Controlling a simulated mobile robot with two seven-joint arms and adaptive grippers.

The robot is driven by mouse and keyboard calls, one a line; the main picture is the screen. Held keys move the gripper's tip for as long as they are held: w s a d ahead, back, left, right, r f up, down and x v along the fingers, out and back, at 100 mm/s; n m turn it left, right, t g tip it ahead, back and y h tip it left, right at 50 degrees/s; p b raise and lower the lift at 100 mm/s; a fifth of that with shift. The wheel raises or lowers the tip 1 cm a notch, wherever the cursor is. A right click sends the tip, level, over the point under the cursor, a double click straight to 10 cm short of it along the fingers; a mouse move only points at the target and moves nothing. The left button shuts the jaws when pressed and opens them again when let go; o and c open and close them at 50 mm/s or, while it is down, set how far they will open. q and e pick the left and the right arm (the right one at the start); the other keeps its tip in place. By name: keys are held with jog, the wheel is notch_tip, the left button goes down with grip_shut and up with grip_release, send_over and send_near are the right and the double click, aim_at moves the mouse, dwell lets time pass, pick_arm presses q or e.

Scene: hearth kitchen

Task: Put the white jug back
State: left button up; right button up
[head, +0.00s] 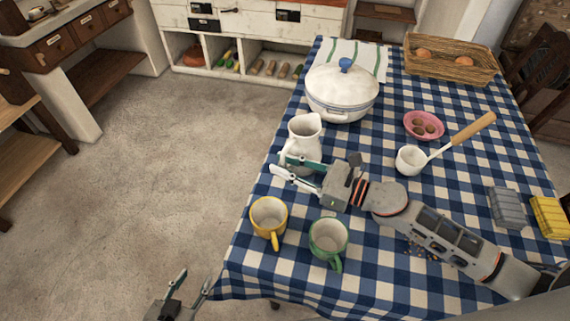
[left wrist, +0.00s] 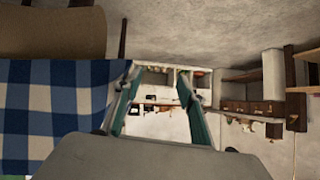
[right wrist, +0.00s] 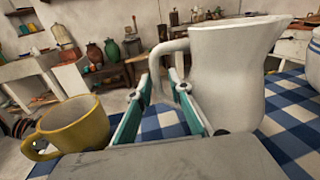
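The white jug (head: 303,145) stands upright on the checked table near its left edge, in front of the lidded pot. It fills the right of the right wrist view (right wrist: 228,80), its handle (right wrist: 155,68) toward the left. My right gripper (head: 282,168) is low at the jug's near side, fingers apart. In the right wrist view its fingertips (right wrist: 160,84) are close to the handle; I cannot tell whether the handle is between or just beyond them. My left gripper (head: 196,281) is open and empty, off the table's left side; its fingers also show apart in the left wrist view (left wrist: 156,82).
A yellow mug (head: 268,218) and a green mug (head: 328,238) stand near my right gripper. Behind the jug is a white pot (head: 342,95). A ladle (head: 411,160), pink bowl (head: 424,125) and basket (head: 450,62) lie further right and back. The floor at left is clear.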

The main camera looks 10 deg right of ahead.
dwell(0.3)
jog(key=shift+s+d, duration=0.2)
jog(key=shift+d, duration=0.05)
jog(key=v, duration=0.2)
jog(key=b+v, duration=0.1)
jog(key=v, duration=0.3)
jog(key=shift+s+f+b, duration=0.15)
jog(key=shift+f+b, duration=0.1)
jog(key=shift+b, duration=0.1)
jog(key=v, duration=0.4)
jog(key=shift+r+b, duration=0.1)
jog(key=shift+b, duration=0.3)
jog(key=shift+s+d+r, duration=0.2)
jog(key=shift+s+d, duration=0.1)
jog(key=shift+d, duration=0.3)
